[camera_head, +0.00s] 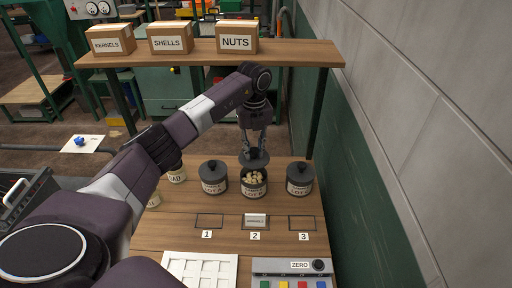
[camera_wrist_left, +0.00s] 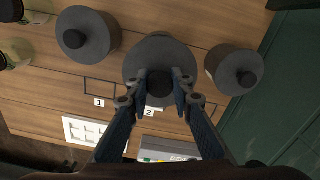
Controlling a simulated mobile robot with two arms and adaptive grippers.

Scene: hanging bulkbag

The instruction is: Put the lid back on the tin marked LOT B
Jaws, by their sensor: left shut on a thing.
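My left gripper (camera_head: 254,151) comes down from above and is shut on the knob of a dark grey lid (camera_head: 258,162). In the left wrist view the lid (camera_wrist_left: 160,56) is seen from above, with its knob between the fingertips. The lid is above the open middle tin (camera_head: 254,190), apart from its rim; pale nuts show inside. This tin's label is too small to read surely, so I cannot confirm LOT B. Lidded tins stand to the left (camera_head: 213,184) and right (camera_head: 299,184). My right gripper is not in view.
Marked spots 1, 2 and 3 lie in front of the tins; a small card (camera_head: 256,220) is at 2. A white divided tray (camera_head: 200,268) and a ZERO panel (camera_head: 291,272) are nearest. A shelf (camera_head: 290,52) with boxes spans behind; a wall (camera_head: 410,120) bounds the right.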

